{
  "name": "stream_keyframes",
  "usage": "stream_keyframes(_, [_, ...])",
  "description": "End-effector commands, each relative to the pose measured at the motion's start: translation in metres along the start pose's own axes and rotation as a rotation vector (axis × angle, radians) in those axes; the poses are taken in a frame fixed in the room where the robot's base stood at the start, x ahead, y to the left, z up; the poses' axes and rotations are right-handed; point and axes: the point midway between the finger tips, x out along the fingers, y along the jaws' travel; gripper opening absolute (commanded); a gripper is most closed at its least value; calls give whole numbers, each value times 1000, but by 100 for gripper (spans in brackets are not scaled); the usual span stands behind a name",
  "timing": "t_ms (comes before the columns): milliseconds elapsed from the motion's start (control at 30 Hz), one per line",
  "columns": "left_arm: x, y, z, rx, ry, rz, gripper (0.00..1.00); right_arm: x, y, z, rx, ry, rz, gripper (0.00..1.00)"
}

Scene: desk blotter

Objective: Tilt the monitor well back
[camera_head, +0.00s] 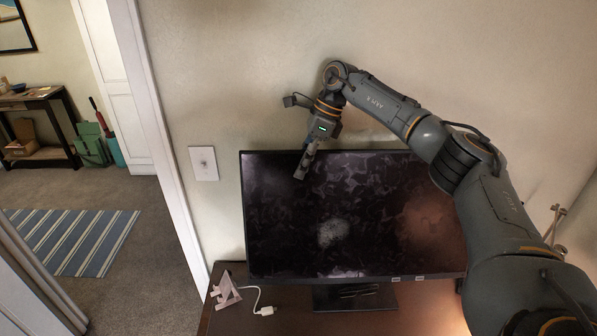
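The monitor (290,235) stands on a dark desk in front of the wall, its dark screen facing me. Its base (355,298) rests on the desk below the screen. My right gripper (301,174) points down in front of the upper left part of the screen, near the top edge. I cannot tell whether it touches the screen, and its fingers look close together, seen from the side. My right arm covers the monitor's right side. My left gripper is not in view.
The brown desk (420,300) has a small pinkish stand (226,292) and a white cable (264,310) at its left. A wall switch (203,163) is left of the monitor. A doorway opens at the left onto a striped rug (70,240).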

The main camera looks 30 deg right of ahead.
Motion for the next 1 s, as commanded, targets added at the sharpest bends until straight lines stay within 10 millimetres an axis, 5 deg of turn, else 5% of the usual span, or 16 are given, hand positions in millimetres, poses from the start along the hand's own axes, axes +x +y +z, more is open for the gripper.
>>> stream_keyframes(400, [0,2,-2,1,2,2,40,-81,-2,1,1,-2,-4,36])
stream_keyframes(1000, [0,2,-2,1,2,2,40,-92,-2,0,1,0,-2,36])
